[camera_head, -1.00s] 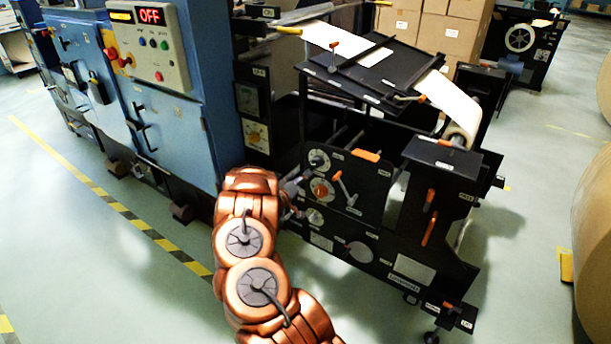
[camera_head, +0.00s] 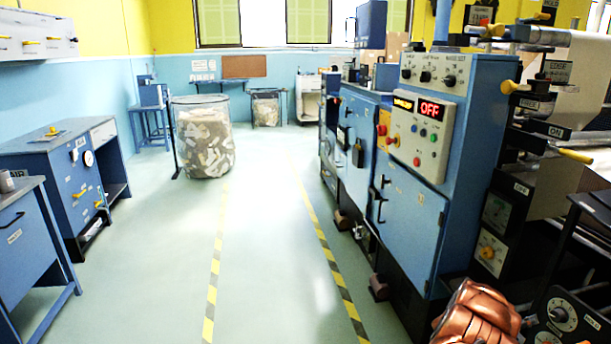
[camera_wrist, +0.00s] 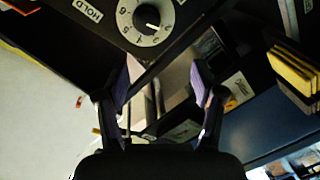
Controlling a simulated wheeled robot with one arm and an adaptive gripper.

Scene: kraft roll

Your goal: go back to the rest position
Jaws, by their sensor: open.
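In the wrist view my gripper (camera_wrist: 158,105) shows two dark fingers with purplish pads, spread apart with nothing held between them. Beyond it are a dark panel with a numbered dial (camera_wrist: 147,20) and a HOLD label (camera_wrist: 87,10). In the head view only a copper-coloured part of my arm shows at the bottom right, in front of the machine; the gripper itself is out of that view.
The blue machine cabinet (camera_head: 410,215) with its OFF display (camera_head: 431,109) stands right of centre. Black machine frames fill the right side. Blue benches (camera_head: 70,185) line the left wall. A mesh bin (camera_head: 204,140) holds scraps. The floor aisle (camera_head: 265,240) between striped lines is clear.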

